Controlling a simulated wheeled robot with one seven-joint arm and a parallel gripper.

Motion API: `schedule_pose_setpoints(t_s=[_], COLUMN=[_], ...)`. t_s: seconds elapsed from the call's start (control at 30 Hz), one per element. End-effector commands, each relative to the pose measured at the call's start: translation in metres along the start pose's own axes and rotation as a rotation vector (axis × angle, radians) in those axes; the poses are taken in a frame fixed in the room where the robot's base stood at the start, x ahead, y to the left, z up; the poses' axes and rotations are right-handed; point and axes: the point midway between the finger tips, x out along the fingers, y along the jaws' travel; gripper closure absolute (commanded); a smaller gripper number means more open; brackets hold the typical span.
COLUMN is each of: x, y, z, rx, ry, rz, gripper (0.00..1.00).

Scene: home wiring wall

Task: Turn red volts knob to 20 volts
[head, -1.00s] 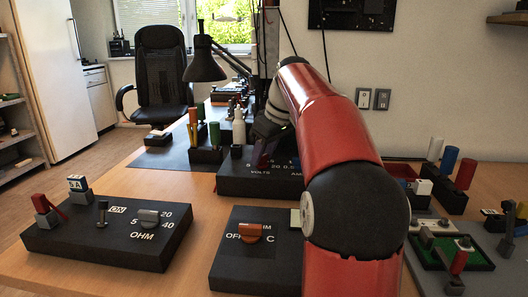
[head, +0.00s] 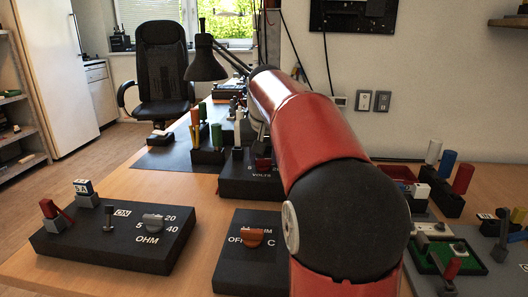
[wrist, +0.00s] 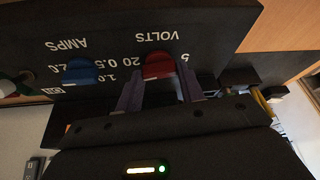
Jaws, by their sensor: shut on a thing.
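The red volts knob (wrist: 158,66) is on the black panel (wrist: 215,30), which appears upside down in the wrist view. My gripper (wrist: 157,84) has its two purple-grey fingers on either side of the knob and is shut on it. The label 20 is to the left of the knob in that view and 5 is to the right. I cannot tell exactly where the knob points. In the head view the volts panel (head: 240,183) is partly covered by my red arm, which hides most of the gripper.
A blue amps knob (wrist: 80,72) sits left of the red knob in the wrist view. Colored pegs (head: 216,135) stand behind the volts panel, near a black lamp (head: 205,65).

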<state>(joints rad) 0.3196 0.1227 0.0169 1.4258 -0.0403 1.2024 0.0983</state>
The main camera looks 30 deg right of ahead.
Motion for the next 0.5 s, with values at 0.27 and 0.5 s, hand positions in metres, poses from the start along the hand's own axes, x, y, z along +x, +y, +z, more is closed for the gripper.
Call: schedule_pose_setpoints(t_s=[0.27,0.5], x=[-0.0009,-0.0006], y=[-0.0018,-0.0011], z=[-0.0007,-0.0007], rx=[0.129,0.178], ry=[0.002,0.002], rz=[0.053,0.073], gripper=[0.85,0.85])
